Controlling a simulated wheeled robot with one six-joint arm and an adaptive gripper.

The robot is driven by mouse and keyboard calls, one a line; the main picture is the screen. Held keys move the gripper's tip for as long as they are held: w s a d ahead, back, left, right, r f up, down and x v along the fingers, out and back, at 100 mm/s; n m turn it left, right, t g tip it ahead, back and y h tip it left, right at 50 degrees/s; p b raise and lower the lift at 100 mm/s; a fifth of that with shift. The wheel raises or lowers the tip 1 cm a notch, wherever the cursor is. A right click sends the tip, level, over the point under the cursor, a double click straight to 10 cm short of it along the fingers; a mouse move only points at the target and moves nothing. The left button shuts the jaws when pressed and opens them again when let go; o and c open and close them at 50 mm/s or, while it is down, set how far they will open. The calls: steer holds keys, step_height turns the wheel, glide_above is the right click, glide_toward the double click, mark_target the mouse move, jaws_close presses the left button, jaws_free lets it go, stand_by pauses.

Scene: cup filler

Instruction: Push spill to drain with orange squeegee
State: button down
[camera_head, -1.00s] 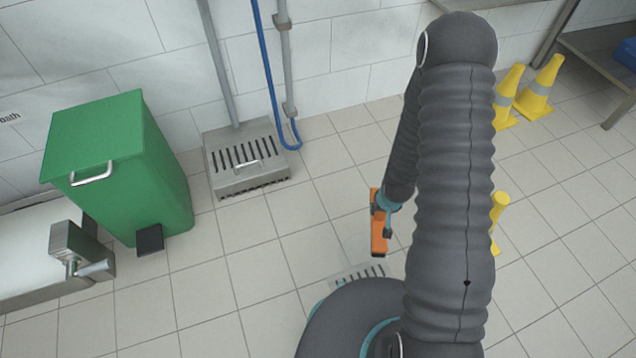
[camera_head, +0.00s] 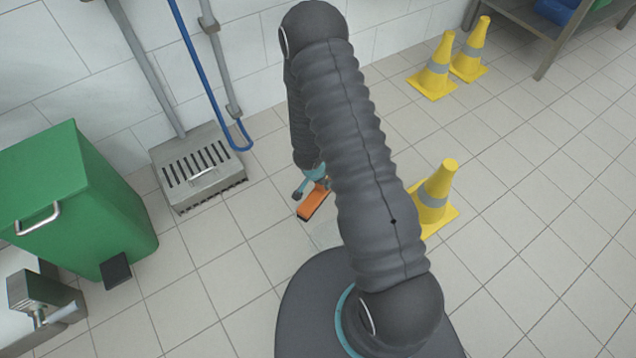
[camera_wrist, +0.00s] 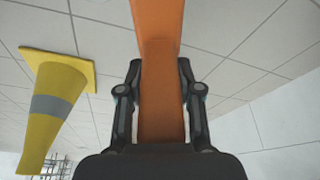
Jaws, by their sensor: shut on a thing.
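My gripper (camera_head: 316,184) is shut on the orange squeegee (camera_head: 313,203), low over the floor left of my arm. In the wrist view, the two fingers of my gripper (camera_wrist: 161,85) clamp the orange squeegee (camera_wrist: 161,62) on both sides. Its far end runs out of that picture, so I cannot tell whether it touches the floor. A faint, slightly glossy patch (camera_head: 324,236) lies on the tiles below the squeegee; I cannot tell if it is the spill.
A yellow cone (camera_head: 434,195) stands close right of my arm; a yellow cone also shows in the wrist view (camera_wrist: 52,103). Two more cones (camera_head: 434,78) stand farther back. A slotted metal box (camera_head: 200,172) is by the wall, a green bin (camera_head: 85,205) at left.

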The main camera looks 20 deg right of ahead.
steer(key=m, duration=0.2)
steer(key=shift+a+f+m+g+p, duration=0.2)
steer(key=shift+m+g+p, duration=0.1)
steer(key=m, duration=0.1)
steer(key=a+f+m, duration=0.1)
steer(key=m, duration=0.1)
steer(key=shift+s+g, duration=0.2)
steer(key=shift+g, duration=0.2)
steer(key=b+x, duration=0.2)
steer(key=b, duration=0.1)
steer(key=a+b+x, duration=0.1)
steer(key=b+x, duration=0.1)
steer(key=x, duration=0.1)
steer(key=b+x, duration=0.3)
steer(key=shift+s+a+f+b, duration=0.3)
steer(key=shift+a, duration=0.15)
steer(key=shift+f+b, duration=0.4)
steer(key=shift+f, duration=0.3)
